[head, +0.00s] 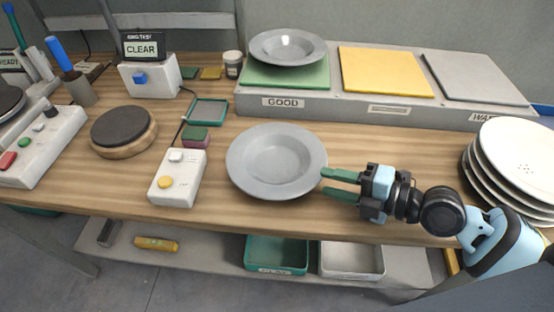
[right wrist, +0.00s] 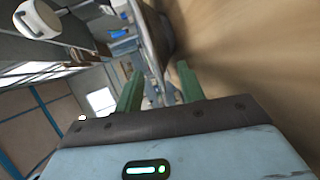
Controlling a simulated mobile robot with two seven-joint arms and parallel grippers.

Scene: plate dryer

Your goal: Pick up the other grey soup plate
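One grey soup plate (head: 275,161) lies upright on the wooden table in the middle of the head view. Another grey soup plate (head: 288,47) rests on the green pad marked GOOD. My right gripper (head: 328,182) is at the right rim of the table plate, its green fingers pointing left and spread apart. In the right wrist view the open fingers (right wrist: 158,68) show with the plate's edge (right wrist: 153,35) seen edge-on between and beyond them. Whether a finger touches the rim I cannot tell. My left gripper is not in view.
A stack of white plates (head: 515,160) stands at the right, near my right arm. A control box with a yellow button (head: 177,178) sits left of the plate. The raised shelf (head: 350,103) with yellow (head: 385,72) and grey (head: 475,77) pads runs behind. The table's front edge is close.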

